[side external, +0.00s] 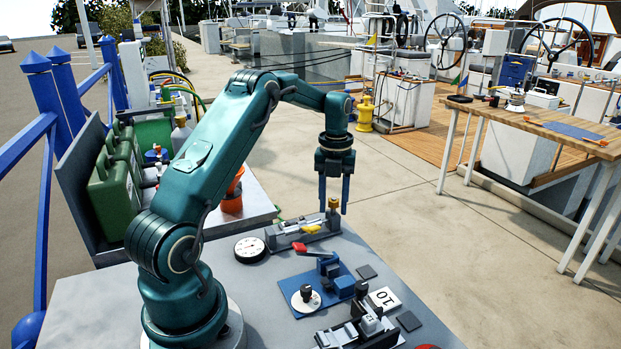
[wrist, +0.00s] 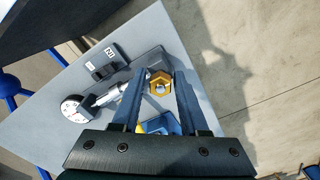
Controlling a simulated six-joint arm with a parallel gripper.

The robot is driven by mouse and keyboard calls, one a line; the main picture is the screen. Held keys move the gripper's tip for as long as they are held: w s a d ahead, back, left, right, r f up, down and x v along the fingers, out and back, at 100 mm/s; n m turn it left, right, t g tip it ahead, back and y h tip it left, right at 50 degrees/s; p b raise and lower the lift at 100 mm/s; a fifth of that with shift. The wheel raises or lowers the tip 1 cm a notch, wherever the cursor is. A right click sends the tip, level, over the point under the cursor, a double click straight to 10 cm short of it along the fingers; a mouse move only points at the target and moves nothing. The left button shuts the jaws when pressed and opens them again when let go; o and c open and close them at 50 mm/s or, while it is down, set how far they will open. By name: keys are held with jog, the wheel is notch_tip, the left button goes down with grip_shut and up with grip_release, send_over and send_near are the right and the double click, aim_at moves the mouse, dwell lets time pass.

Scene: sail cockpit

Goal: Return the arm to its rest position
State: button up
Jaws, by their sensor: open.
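My gripper (side external: 334,208) points straight down above the far edge of the grey bench, with its two fingers apart. In the wrist view my gripper (wrist: 163,76) shows both fingers spread with a gap between them. A brass hexagonal piece (wrist: 160,86) appears in that gap, on the end of a grey fixture (wrist: 150,58). The fixture also shows in the side view (side external: 303,236) below the gripper. I cannot tell how far the fingertips are above the brass piece. Nothing is visibly held.
The bench (side external: 228,273) also carries a round dial (side external: 250,249), a blue plate with a device (side external: 340,284), a grey vise-like tool (side external: 362,328) and a card marked 10 (side external: 385,299). Green cases (side external: 115,180) stand behind my arm. Open air and concrete floor (side external: 420,220) lie to the right.

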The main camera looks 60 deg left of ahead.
jog(key=shift+r, duration=3.45)
jog(key=shift+d, duration=0.1)
jog(key=s+d+r+n+t+y, duration=0.1)
jog(key=s+d+r+n+t, duration=0.2)
jog(key=d+r, duration=1)
jog(key=s+d+f+n+t, duration=0.1)
jog(key=s+d+f+n, duration=0.1)
jog(key=n, duration=0.5)
jog(key=s+d+f+n, duration=0.3)
jog(key=s+n, duration=0.4)
jog(key=s+d+f+n+t+h, duration=0.1)
jog(key=s+d+f+n, duration=0.2)
jog(key=n, duration=0.5)
jog(key=shift+s+d+f+t, duration=0.15)
jog(key=shift+s+f+t, duration=0.2)
jog(key=shift+s, duration=0.55)
